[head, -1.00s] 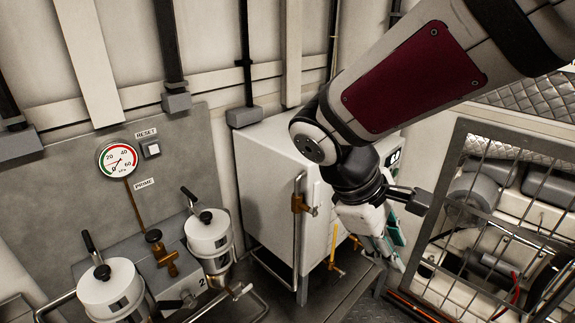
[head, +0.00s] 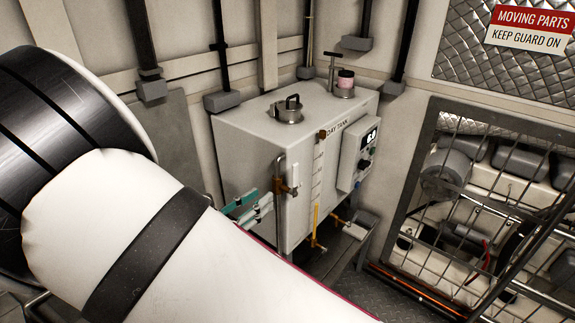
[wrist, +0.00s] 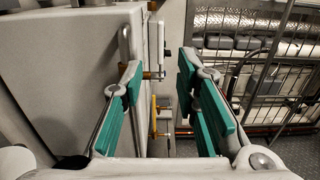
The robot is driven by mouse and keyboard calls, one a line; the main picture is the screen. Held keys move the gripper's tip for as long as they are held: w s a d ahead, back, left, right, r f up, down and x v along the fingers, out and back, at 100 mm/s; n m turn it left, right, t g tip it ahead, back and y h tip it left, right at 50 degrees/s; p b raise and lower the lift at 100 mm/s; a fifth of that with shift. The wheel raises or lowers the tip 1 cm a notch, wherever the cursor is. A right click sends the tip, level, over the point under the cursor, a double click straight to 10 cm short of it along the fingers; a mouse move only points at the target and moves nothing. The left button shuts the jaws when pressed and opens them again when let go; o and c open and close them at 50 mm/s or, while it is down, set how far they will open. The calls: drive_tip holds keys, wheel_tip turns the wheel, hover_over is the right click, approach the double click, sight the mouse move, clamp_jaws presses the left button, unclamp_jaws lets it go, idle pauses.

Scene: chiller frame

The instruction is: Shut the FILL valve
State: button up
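No FILL label is readable. The lever looks upright, along the pipe. My gripper (wrist: 159,66) is open and empty, with teal pads on both fingers. In the head view my gripper (head: 250,206) is just left of the valve, partly hidden by my arm. Contact is not visible.
A control box with a display (head: 358,155) is on the tank's face. A mesh guard (head: 480,215) covers machinery at right.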

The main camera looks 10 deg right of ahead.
sight(293, 175)
drive_tip(key=p+x, duration=0.1)
drive_tip(key=x, duration=1.2)
drive_tip(key=shift+w+d, duration=0.2)
drive_tip(key=shift+d, duration=0.1)
clamp_jaws()
